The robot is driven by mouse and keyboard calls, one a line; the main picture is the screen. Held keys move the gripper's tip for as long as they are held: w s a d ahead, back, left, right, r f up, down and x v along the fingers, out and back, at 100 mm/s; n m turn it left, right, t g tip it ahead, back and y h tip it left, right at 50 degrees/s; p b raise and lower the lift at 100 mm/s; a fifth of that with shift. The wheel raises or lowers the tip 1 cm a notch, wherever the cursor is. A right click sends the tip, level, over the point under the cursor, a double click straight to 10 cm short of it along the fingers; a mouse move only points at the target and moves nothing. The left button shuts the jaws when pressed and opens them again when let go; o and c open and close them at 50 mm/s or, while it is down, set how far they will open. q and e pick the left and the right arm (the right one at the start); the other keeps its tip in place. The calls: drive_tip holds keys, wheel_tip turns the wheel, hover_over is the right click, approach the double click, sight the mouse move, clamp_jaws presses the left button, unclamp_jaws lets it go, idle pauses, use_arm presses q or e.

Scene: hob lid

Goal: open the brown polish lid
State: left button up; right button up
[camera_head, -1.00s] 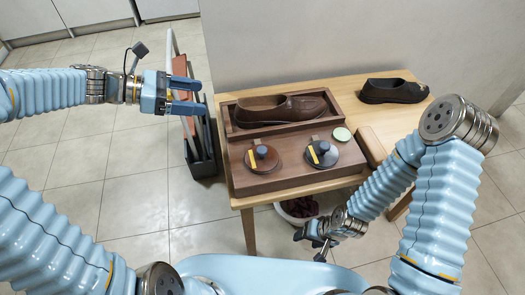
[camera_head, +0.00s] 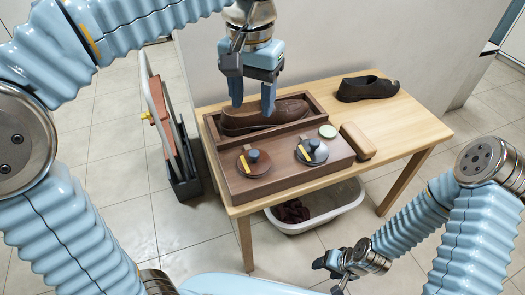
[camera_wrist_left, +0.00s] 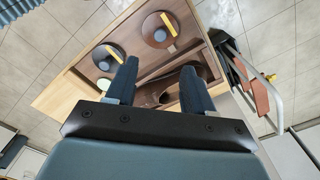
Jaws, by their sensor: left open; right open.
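The brown polish lid (camera_head: 244,168), with a dark blue knob and a yellow strip, lies at the left front of the brown wooden box (camera_head: 290,182). It also shows in the left wrist view (camera_wrist_left: 152,38). A greyer lid (camera_head: 320,160) of the same kind lies to its right. My left gripper (camera_head: 253,106) is open and empty, pointing down above the brown shoe in the box's rear tray, behind the brown lid. Its fingers show apart in the left wrist view (camera_wrist_left: 160,72). My right gripper (camera_head: 337,271) is open and empty, low in front of the table.
A brown shoe (camera_head: 285,109) lies in the rear tray. A dark shoe (camera_head: 367,88) stands on the table (camera_head: 420,123). A rack (camera_head: 187,187) is left; a white bin (camera_head: 335,208) is underneath.

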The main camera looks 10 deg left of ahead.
sight(254, 153)
use_arm(q)
wheel_tip(254, 153, down, 14)
drive_tip(key=b, duration=0.3)
drive_tip(key=shift+r, duration=0.25)
drive_tip(key=shift+c, duration=0.5)
clamp_jaws()
